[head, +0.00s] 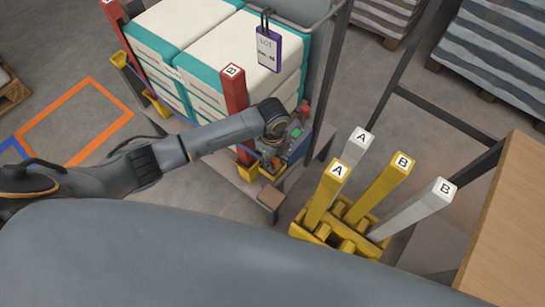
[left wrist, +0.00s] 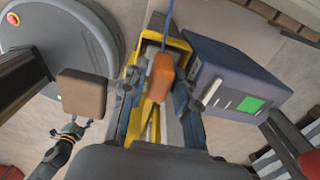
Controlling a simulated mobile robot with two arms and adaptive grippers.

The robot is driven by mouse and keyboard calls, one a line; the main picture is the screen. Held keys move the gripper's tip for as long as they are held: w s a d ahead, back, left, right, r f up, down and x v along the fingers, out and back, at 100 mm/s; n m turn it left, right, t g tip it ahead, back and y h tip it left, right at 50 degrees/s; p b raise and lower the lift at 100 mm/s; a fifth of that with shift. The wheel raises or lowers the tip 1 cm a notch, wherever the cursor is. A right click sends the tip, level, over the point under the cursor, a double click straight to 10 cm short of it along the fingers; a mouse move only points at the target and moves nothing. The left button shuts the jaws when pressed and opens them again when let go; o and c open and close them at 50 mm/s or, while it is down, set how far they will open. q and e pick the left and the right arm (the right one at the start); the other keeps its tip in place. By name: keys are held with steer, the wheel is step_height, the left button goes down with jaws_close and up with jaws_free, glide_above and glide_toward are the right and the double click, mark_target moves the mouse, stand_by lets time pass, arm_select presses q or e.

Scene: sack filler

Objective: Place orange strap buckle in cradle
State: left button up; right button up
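My left gripper (head: 268,152) is low at the front corner of the rack, by a yellow cradle (head: 272,169). In the left wrist view, the orange buckle (left wrist: 160,76) hangs on a blue strap between the fingers of my left gripper (left wrist: 157,92). The fingers look open, with a gap on both sides of the buckle. The yellow cradle (left wrist: 143,52) shows behind and below the buckle; I cannot tell whether they touch. In the head view the buckle is hidden. My right gripper (left wrist: 72,130) seems to show small in the left wrist view, its fingers unclear.
A blue-grey box with a green screen (left wrist: 236,90) stands right beside the cradle. A brown pad (head: 269,199) is at the near corner. Yellow and white posts marked A and B stand in a yellow holder (head: 325,250). Sacks (head: 215,60) fill the rack behind a red post (head: 233,90).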

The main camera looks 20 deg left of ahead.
arm_select(q)
steer(key=shift+r, duration=0.1)
step_height(320, 180, up, 12)
steer(key=p, duration=0.1)
stand_by(0.4)
stand_by(0.5)
